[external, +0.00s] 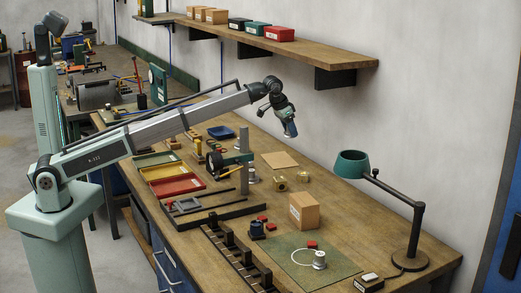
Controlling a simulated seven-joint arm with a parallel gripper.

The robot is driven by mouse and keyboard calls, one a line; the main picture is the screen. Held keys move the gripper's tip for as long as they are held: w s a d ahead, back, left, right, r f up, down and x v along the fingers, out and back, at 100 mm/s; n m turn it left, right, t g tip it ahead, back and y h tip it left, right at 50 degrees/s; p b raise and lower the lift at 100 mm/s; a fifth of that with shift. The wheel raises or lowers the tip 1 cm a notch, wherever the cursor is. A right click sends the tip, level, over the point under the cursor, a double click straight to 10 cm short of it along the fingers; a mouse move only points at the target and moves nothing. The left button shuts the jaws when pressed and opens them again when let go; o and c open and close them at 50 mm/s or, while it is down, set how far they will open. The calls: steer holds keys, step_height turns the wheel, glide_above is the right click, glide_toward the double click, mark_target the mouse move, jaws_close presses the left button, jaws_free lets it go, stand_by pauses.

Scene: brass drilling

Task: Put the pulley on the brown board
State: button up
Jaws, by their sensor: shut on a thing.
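The brown board, a flat tan square (283,160), lies on the bench behind the small brass parts. My gripper (290,133) points down and appears in the picture just above and slightly right of the board; its exact height and depth over it are hard to tell. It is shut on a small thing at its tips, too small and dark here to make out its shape. I cannot pick out the pulley for certain anywhere in this view.
Two brass parts (280,184) sit in front of the board. A cardboard box (304,211), a green mat (330,278) with a pale cylinder, and a teal lamp (352,163) stand nearer or right. Coloured trays (175,186) and a drilling fixture are left. A shelf (340,62) overhangs behind.

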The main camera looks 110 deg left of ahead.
steer(key=n, duration=0.1)
glide_above(282, 159)
steer(key=shift+s+d+f, duration=0.15)
steer(key=shift+f, duration=2.35)
steer(key=shift+s+d+f, duration=0.2)
steer(key=shift+f, duration=2.3)
steer(key=shift+s+d+f, duration=0.15)
steer(key=shift+f, duration=2.35)
steer(key=o, duration=1.1)
steer(key=shift+f, duration=0.1)
steer(key=v, duration=1.2)
steer(key=shift+d, duration=0.2)
